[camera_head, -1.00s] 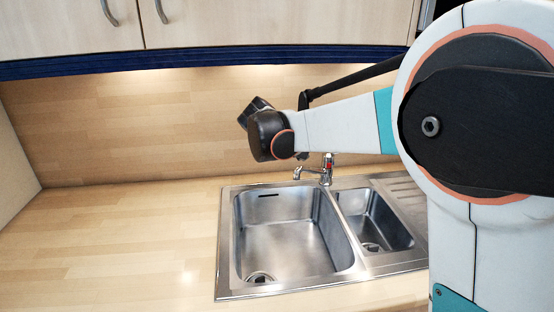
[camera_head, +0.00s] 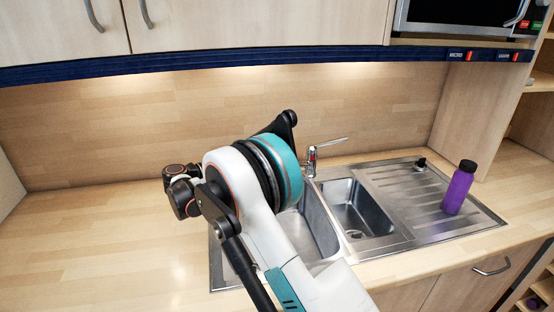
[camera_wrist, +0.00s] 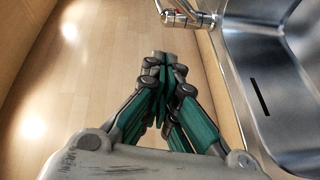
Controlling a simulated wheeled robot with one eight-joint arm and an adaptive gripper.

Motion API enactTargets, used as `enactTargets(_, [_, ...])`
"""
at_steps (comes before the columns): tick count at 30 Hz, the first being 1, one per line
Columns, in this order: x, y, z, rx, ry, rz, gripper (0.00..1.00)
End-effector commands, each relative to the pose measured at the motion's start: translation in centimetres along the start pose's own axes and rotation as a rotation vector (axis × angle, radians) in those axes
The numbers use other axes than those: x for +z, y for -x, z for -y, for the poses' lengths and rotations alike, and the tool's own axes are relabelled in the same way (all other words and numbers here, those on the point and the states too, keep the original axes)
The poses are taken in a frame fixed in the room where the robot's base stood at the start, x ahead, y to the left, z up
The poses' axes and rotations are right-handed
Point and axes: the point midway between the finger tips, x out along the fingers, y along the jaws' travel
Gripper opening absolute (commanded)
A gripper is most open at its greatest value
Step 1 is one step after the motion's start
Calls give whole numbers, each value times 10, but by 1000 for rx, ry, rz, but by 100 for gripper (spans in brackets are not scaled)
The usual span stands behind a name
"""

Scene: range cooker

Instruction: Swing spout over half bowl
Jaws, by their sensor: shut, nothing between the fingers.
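The tap (camera_head: 312,160) stands at the back rim of the sink. Its short spout (camera_head: 303,165) appears to point left, toward the large bowl, and a thin bar (camera_head: 332,143) extends right from its top. The half bowl (camera_head: 350,207) is right of the large bowl (camera_head: 318,228). In the wrist view, my gripper (camera_wrist: 163,58) is shut and empty, over the wooden counter beside the sink rim, apart from the tap (camera_wrist: 190,16). In the head view, my arm hides the fingers and part of the large bowl.
A purple bottle (camera_head: 459,188) stands on the drainboard (camera_head: 410,195), with a small black object (camera_head: 420,164) behind it. The wooden back wall (camera_head: 380,110) rises behind the counter. Cabinets and a microwave (camera_head: 465,14) hang above. The counter at left (camera_head: 90,240) is clear.

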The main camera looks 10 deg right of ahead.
Motion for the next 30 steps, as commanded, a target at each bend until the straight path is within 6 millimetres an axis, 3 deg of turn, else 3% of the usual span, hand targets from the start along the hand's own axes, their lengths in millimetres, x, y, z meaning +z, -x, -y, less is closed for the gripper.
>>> enactTargets(6, [-2, 12, 9, 59, 3, 6, 0])
enactTargets(19, [-1, 10, 10, 63, 3, 7, 0])
enactTargets(23, [-1, -2, 9, 63, 3, 8, 0])
enactTargets(30, [0, -47, 8, 63, 3, 10, 0])
